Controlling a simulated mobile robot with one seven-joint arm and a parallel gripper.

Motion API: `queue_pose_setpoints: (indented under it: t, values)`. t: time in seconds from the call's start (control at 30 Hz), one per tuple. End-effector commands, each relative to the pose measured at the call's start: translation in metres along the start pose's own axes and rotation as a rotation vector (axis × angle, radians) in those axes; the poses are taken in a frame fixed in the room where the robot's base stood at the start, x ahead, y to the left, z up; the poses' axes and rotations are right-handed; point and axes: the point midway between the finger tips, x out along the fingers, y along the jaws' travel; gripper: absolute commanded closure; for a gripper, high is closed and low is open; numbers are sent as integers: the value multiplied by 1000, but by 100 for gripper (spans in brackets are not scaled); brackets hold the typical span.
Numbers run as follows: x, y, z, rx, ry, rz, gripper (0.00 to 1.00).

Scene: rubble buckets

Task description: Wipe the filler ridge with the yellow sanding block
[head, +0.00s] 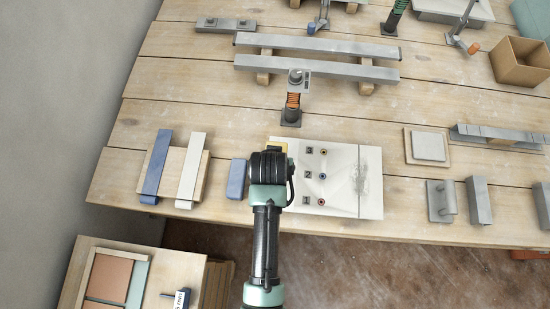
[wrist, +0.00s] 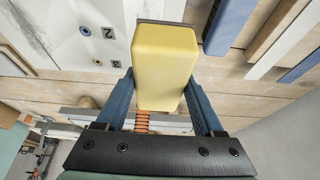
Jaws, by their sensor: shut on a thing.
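My gripper (head: 270,160) is over the left edge of a white panel (head: 335,200). In the wrist view my gripper's blue fingers (wrist: 160,88) are shut on the yellow sanding block (wrist: 165,58), one on each side. Only a small yellow part of the block (head: 280,146) shows in the head view; my wrist hides the rest. Part of a grey streak also shows at the upper left of the wrist view. I cannot tell whether the block touches the panel.
A blue block (head: 237,179) lies just left of my gripper. A spring post (head: 292,105) stands behind the panel. Numbered marks and coloured holes sit on the panel between gripper and ridge. A board with blue and white strips (head: 187,172) lies farther left. The table's front edge is close.

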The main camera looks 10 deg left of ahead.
Motion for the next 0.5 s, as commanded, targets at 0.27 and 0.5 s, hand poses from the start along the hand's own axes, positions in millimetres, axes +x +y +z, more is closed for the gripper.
queue_pose_setpoints:
  t: [0.27, 0.5]
  values:
    - [0, 0, -1, 0, 1, 0, 93]
    - [5, 0, 2, -1, 0, 0, 93]
